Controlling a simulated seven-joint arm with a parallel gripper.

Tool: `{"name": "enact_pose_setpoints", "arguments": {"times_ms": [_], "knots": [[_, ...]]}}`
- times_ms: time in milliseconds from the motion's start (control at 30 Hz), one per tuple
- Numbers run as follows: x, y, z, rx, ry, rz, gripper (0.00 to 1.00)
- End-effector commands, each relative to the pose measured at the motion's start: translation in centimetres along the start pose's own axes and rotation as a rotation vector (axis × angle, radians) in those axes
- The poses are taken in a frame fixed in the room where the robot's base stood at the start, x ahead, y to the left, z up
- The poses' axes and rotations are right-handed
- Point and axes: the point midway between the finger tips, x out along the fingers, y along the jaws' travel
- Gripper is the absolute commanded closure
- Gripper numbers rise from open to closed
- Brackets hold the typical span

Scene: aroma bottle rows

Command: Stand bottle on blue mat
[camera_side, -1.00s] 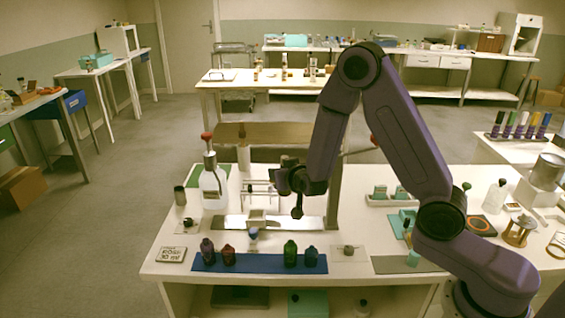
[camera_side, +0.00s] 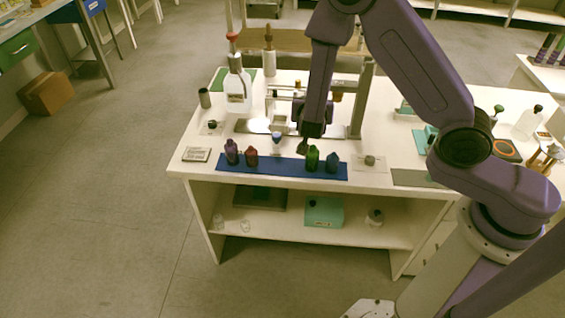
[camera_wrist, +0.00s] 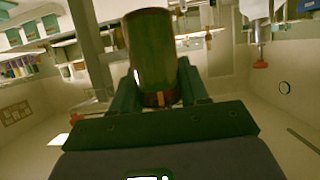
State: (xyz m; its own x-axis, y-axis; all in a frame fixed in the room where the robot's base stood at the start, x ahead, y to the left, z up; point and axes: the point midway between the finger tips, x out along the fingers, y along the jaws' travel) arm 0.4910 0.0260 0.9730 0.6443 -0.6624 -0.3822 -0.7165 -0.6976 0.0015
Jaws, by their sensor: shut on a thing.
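My gripper (camera_wrist: 155,98) is shut on a dark green bottle (camera_wrist: 150,45), held by its narrow end with an orange-brown band between the fingers. The wrist picture looks upside down. In the side view my gripper (camera_side: 304,145) is low at the blue mat's (camera_side: 282,168) back edge, just left of a standing green bottle (camera_side: 313,158). The held bottle is only a small dark shape there; I cannot tell whether it touches the mat. A purple bottle (camera_side: 231,152) and a red bottle (camera_side: 251,157) stand on the mat's left part, a blue bottle (camera_side: 333,162) on its right.
The mat is bare between the red and green bottles. A small blue-capped vial (camera_side: 276,141) stands behind that gap. A label card (camera_side: 197,154) lies left of the mat and a pale square (camera_side: 369,163) right of it. A large white bottle (camera_side: 238,90) stands behind.

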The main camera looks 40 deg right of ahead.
Motion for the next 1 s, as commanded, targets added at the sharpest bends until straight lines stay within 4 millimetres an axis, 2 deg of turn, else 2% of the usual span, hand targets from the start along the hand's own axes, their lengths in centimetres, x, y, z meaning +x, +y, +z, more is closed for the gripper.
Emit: {"name": "enact_pose_setpoints", "arguments": {"times_ms": [200, 400, 500, 667, 1000], "knots": [[-3.8, 1.8, 3.4, 0.074, 0.001, 0.185, 0.92], [-6.5, 3.5, 5.3, 0.126, 0.001, 0.304, 0.92], [-7.2, 3.9, 5.8, 0.138, 0.001, 0.333, 0.92], [-6.6, 3.2, 6.3, 0.147, 0.0, 0.349, 0.92], [-2.5, -1.5, 7.4, 0.148, 0.0, 0.35, 0.92]]}}
